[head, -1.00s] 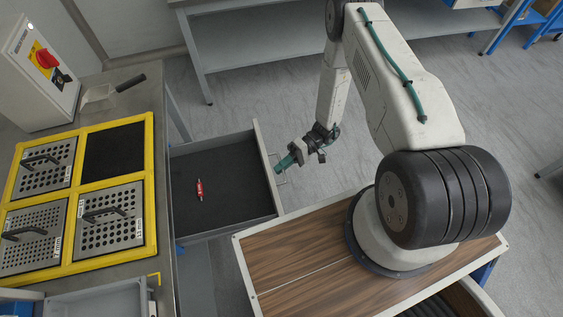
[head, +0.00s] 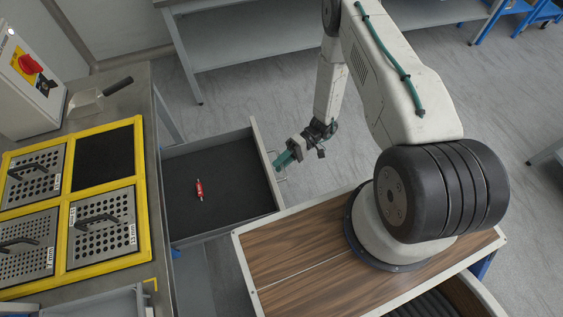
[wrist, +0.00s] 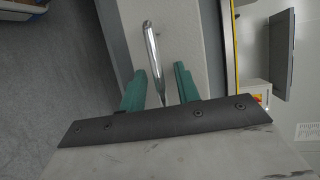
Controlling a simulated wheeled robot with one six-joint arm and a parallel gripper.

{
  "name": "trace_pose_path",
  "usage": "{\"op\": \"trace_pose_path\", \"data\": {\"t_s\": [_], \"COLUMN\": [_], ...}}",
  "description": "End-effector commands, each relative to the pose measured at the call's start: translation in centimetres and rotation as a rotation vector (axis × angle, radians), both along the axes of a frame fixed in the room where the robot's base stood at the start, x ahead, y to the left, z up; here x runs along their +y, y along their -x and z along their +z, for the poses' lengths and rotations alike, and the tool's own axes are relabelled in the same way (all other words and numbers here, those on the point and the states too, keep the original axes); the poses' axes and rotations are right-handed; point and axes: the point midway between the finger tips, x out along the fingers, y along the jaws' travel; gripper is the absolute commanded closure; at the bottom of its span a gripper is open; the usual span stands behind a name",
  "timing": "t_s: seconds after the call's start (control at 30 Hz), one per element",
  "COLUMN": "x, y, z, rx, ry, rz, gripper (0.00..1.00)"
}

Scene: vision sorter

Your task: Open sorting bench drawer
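The sorting bench drawer (head: 185,217) stands pulled out from the bench (head: 165,290) in the head view, its dark lining showing. A small red item (head: 199,189) lies inside it. The metal handle (head: 283,171) is on the drawer's front face; it shows as a shiny bar in the wrist view (wrist: 154,55). My gripper (head: 279,162) is at this handle. In the wrist view my gripper's green fingers (wrist: 160,82) stand apart on either side of the bar, with a visible gap on both sides.
On the bench are a yellow frame (head: 148,215) with perforated plates, a scoop (head: 88,103) and a control box with a red switch (head: 27,64). A grey table (head: 270,75) stands at the back. Open floor (head: 240,95) lies between it and the drawer.

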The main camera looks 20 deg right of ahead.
Motion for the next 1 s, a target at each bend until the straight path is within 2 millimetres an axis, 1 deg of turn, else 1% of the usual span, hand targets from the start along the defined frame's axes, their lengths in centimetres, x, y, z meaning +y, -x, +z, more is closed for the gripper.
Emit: {"op": "trace_pose_path", "data": {"t_s": [0.07,0.17,0.4,0.5,0.6,0.7,1.0], "x": [-0.2,-1.1,-5.0,-6.2,-7.0,-7.3,-7.3], "y": [-0.1,-0.5,-1.8,-2.2,-2.4,-2.5,-2.5], "z": [0.0,0.2,0.9,1.2,1.3,1.4,1.4], "rx": [0.000,-0.001,-0.003,-0.001,-0.001,0.000,0.000], "ry": [0.000,0.000,0.001,0.000,0.000,0.000,0.000], "rz": [-0.001,-0.003,-0.003,-0.002,-0.002,0.000,0.000], "gripper": [0.68,0.68,0.68,0.68,0.68,0.68,0.68]}}
